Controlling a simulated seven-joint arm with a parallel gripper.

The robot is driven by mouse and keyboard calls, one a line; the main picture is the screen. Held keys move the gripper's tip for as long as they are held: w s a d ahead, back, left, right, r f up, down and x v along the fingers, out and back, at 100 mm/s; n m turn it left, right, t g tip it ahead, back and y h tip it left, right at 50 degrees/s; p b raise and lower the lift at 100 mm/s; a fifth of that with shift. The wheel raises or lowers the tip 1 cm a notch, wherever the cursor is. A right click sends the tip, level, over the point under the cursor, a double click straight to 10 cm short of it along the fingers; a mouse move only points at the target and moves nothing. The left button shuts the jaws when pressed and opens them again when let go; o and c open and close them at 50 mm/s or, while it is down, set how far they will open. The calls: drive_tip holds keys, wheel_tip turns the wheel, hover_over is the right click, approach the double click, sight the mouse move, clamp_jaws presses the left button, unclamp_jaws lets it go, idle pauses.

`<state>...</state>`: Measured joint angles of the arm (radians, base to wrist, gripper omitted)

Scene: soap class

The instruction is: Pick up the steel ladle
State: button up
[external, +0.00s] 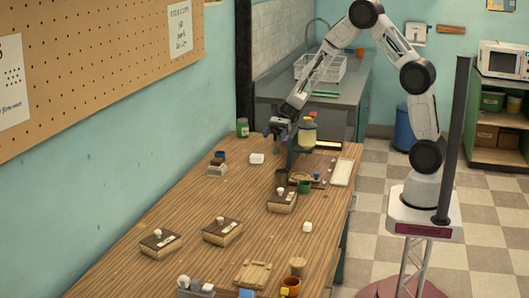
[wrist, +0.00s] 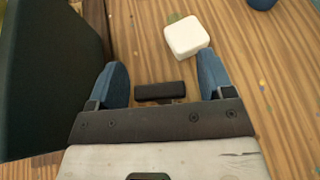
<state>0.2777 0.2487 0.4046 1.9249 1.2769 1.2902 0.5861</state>
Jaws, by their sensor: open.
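I cannot make out a steel ladle in either view. My gripper (external: 278,135) is above the far part of the wooden table in the external view. In the wrist view, my gripper (wrist: 163,78) shows two blue fingertips spread wide apart, with no object clearly held. A short black bar (wrist: 160,92) shows between the fingers; I cannot tell whether it is part of my gripper or a thing below it. A white rounded block (wrist: 186,37) lies on the table just ahead of the fingers; it is probably the white block (external: 257,159) in the external view.
A dark upright panel (wrist: 45,70) stands close on the left in the wrist view. A yellow jar (external: 307,134) is right of my gripper, and a green jar (external: 242,128) is left of it. Several wooden boxes, including one in front (external: 222,231), are spread over the nearer table.

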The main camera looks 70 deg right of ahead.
idle(0.4)
drive_tip(key=c, duration=1.3)
drive_tip(key=shift+o, duration=0.2)
wheel_tip(320, 180, up, 10)
idle(1.1)
